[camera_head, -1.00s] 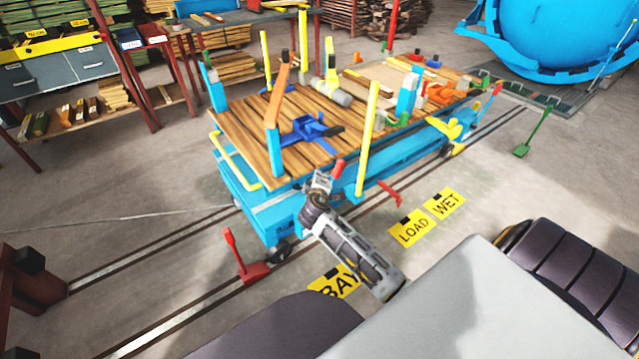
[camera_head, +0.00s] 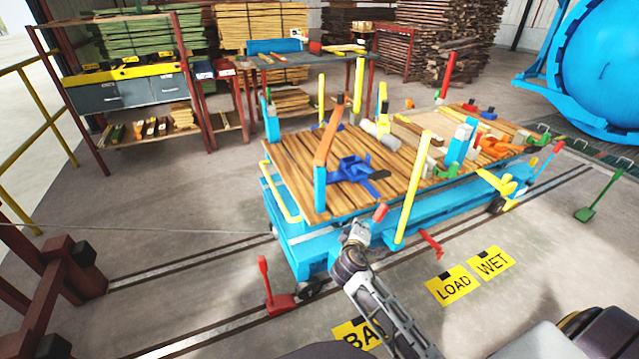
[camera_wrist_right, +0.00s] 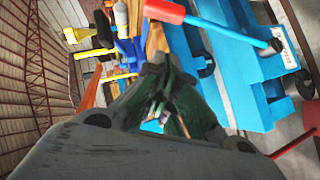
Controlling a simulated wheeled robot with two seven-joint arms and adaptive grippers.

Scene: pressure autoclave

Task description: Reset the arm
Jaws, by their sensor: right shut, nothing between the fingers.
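My right arm (camera_head: 378,300) reaches up from the bottom of the head view. Its gripper (camera_head: 358,232) is shut and empty, in front of the near side of the blue cart (camera_head: 310,250). In the right wrist view the shut fingers (camera_wrist_right: 165,95) show in the middle, with a red-tipped handle (camera_wrist_right: 165,11) just beyond them. That red tip also shows just above the gripper in the head view (camera_head: 380,213). I cannot tell whether the fingers touch it. My left gripper is not in view.
The cart has a plank deck (camera_head: 300,165) with a blue clamp (camera_head: 355,172) and yellow posts (camera_head: 412,200). A red stop (camera_head: 280,300) stands by the rail. The blue autoclave (camera_head: 605,70) is at the upper right. Shelves (camera_head: 120,90) stand at the back left.

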